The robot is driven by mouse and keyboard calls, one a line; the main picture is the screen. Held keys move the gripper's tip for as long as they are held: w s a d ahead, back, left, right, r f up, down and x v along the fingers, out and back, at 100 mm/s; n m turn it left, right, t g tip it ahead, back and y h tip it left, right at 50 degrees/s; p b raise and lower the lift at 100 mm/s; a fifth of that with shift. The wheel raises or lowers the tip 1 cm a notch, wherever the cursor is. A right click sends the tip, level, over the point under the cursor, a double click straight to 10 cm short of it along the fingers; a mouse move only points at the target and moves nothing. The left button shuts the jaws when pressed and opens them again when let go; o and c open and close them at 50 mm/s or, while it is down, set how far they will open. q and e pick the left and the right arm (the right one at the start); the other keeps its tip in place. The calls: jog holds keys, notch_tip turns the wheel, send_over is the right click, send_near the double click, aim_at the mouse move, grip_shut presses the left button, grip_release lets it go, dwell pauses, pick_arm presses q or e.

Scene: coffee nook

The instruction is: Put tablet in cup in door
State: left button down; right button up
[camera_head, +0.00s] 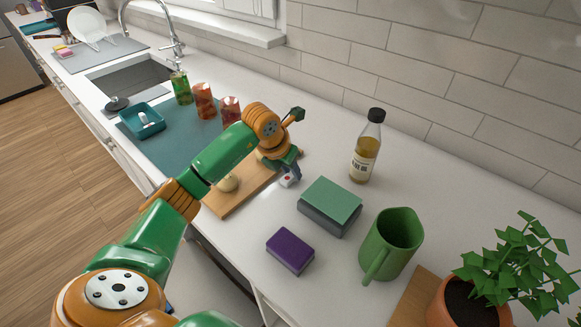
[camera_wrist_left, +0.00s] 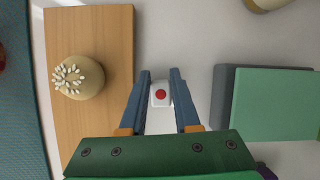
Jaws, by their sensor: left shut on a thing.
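The tablet (camera_head: 287,182) is a small white block with a red dot. It also shows in the left wrist view (camera_wrist_left: 160,101), between the two blue fingers. My left gripper (camera_head: 291,174) is shut on it, over or at the counter between the wooden board and the green-lidded box; the height is hard to tell. In the left wrist view my left gripper (camera_wrist_left: 160,92) points down at the white counter. A pale, flat panel (camera_head: 205,283) shows low beyond the counter's front edge, partly hidden by my left arm. No cup in it can be made out. My right gripper is not seen.
The wooden board (camera_wrist_left: 115,60) with a round beige item lies to the left. The green-lidded box (camera_head: 331,199), purple box (camera_head: 290,250), green mug (camera_head: 391,243), bottle (camera_head: 366,150) and potted plant (camera_head: 468,300) stand to the right. Glasses and a teal tray stand behind left.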

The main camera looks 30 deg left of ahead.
pick_arm(q)
jog(key=shift+f, duration=0.15)
jog(key=c, duration=0.9)
grip_release()
